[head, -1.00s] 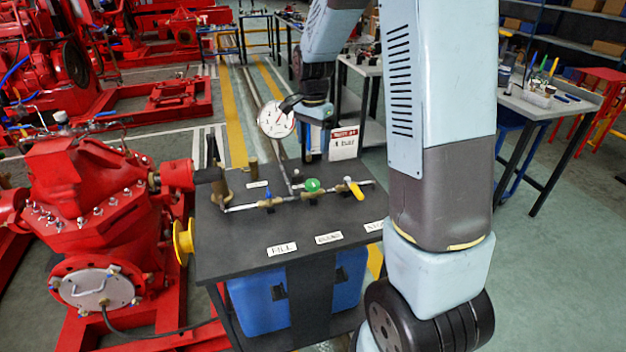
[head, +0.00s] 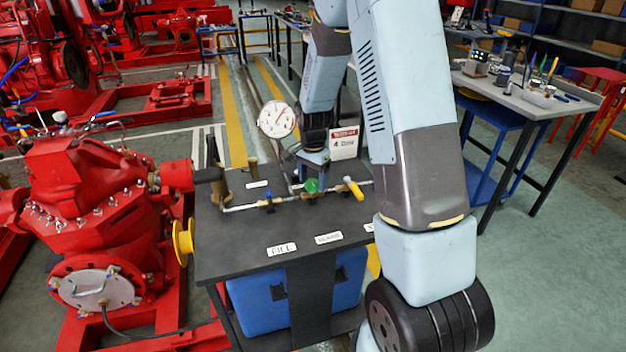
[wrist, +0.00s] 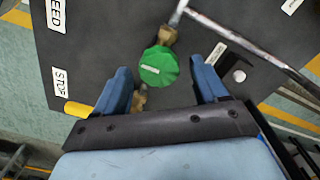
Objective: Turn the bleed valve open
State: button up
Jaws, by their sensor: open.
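The bleed valve's green round knob (head: 312,185) sits on the pipe run (head: 285,199) on the dark bench top. In the wrist view the green knob (wrist: 158,66) lies between the two blue fingertips of my gripper (wrist: 161,72), with gaps on both sides. My gripper is open and empty, pointing down at the knob. I cannot tell whether the fingertips are down to its height. In the head view my gripper (head: 310,164) is just behind and above the knob.
A yellow lever (head: 354,188) stands right of the knob and a blue-handled valve (head: 268,196) left of it. A pressure gauge (head: 276,119) and a red-and-white sign (head: 344,142) stand close behind. A red pump (head: 85,205) is at left.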

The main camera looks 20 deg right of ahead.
jog(key=shift+f, duration=0.25)
jog(key=shift+c, duration=0.3)
jog(key=c, duration=1)
